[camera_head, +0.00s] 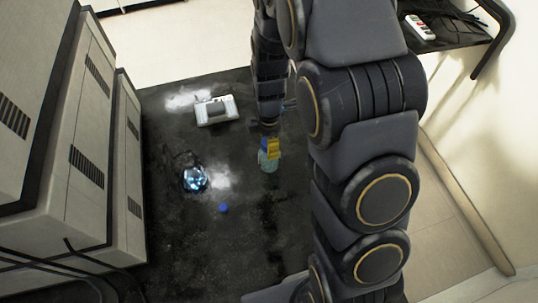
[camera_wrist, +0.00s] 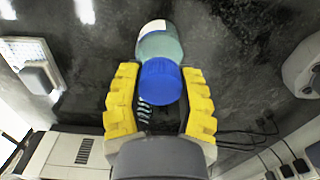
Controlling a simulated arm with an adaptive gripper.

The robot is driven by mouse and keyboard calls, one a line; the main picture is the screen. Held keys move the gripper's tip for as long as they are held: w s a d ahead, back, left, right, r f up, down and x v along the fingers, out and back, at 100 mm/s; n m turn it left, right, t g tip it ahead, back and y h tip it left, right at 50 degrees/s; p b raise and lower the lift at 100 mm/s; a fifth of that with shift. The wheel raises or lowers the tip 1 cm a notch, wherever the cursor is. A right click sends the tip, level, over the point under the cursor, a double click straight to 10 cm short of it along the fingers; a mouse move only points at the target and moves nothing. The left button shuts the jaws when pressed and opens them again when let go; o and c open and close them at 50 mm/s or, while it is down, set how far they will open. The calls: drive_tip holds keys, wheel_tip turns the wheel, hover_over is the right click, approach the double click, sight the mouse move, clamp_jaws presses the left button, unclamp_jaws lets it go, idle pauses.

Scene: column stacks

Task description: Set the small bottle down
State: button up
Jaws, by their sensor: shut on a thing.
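The small bottle is pale green and see-through with a blue cap. In the head view the bottle (camera_head: 267,163) hangs below my gripper (camera_head: 271,150), over the dark surface. In the wrist view the bottle (camera_wrist: 160,43) has its blue cap (camera_wrist: 160,82) between the yellow fingers of my gripper (camera_wrist: 160,95). The fingers are shut on the cap end, and the green body points away from my palm. I cannot tell whether the bottle's base touches the surface. My arm hides part of the area at the right.
A white boxy device (camera_head: 216,111) lies on the dark surface (camera_head: 180,245) at the back. A shiny blue-lit round object (camera_head: 195,179) and a small blue piece (camera_head: 223,208) lie left of the bottle. Grey cabinets (camera_head: 75,130) stand at the left. The front of the surface looks clear.

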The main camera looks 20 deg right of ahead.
drive_tip(key=shift+f, duration=2.05)
drive_tip(key=shift+f, duration=0.1)
drive_tip(key=o, duration=1)
wheel_tip(320, 180, up, 11)
drive_tip(key=shift+w, duration=0.15)
drive_tip(key=shift+r, duration=0.65)
drive_tip(key=s+r+m, duration=0.3)
drive_tip(key=s+m, duration=0.3)
drive_tip(key=s, duration=0.1)
drive_tip(key=s+a+r+m+g, duration=0.1)
drive_tip(key=s+r+m, duration=0.3)
drive_tip(key=s+m, duration=0.2)
drive_tip(key=s+r+m, duration=0.3)
drive_tip(key=s+m, duration=0.3)
drive_tip(key=s, duration=0.4)
drive_tip(key=shift+s+a+r+g, duration=0.15)
drive_tip(key=shift+s+r+g, duration=0.15)
drive_tip(key=shift+r, duration=0.1)
